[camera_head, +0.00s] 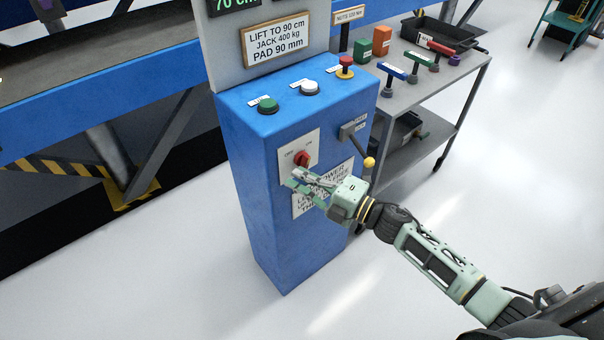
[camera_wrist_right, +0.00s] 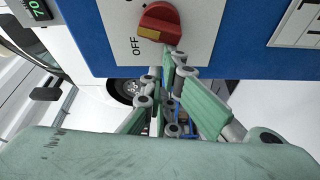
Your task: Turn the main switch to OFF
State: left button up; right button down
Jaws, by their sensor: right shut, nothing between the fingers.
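The main switch is a red rotary knob (camera_head: 302,159) on a pale plate (camera_head: 313,147) on the front of the blue control cabinet (camera_head: 250,200). In the right wrist view the knob (camera_wrist_right: 162,20) is at the top, with OFF lettering to its lower left. Its yellow mark is on the side facing that lettering; the ON lettering is outside that view. My right gripper (camera_head: 294,179) is shut and empty just below the knob. Its fingers (camera_wrist_right: 176,62) end close to the knob's lower edge; I cannot tell whether they touch it. My left gripper is not in view.
On the cabinet top are a green button (camera_head: 267,105), a white button (camera_head: 310,88) and a red knob (camera_head: 345,66). A yellow-tipped lever (camera_head: 369,162) sticks out right of the switch. A grey cart (camera_head: 465,70) stands behind. The floor in front is clear.

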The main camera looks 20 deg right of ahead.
jog(key=f+n+h, duration=0.1)
jog(key=n, duration=0.1)
jog(key=d+f+n+g+h+p, duration=0.1)
jog(key=n, duration=0.2)
jog(key=f+n, duration=0.1)
jog(key=n, duration=0.2)
jog(key=shift+w+d+f+g+h+p, duration=0.1)
jog(key=shift+w+d+g+h+p, duration=0.2)
jog(key=shift+h+p, duration=0.1)
jog(key=shift+f, duration=0.1)
dwell(0.8)
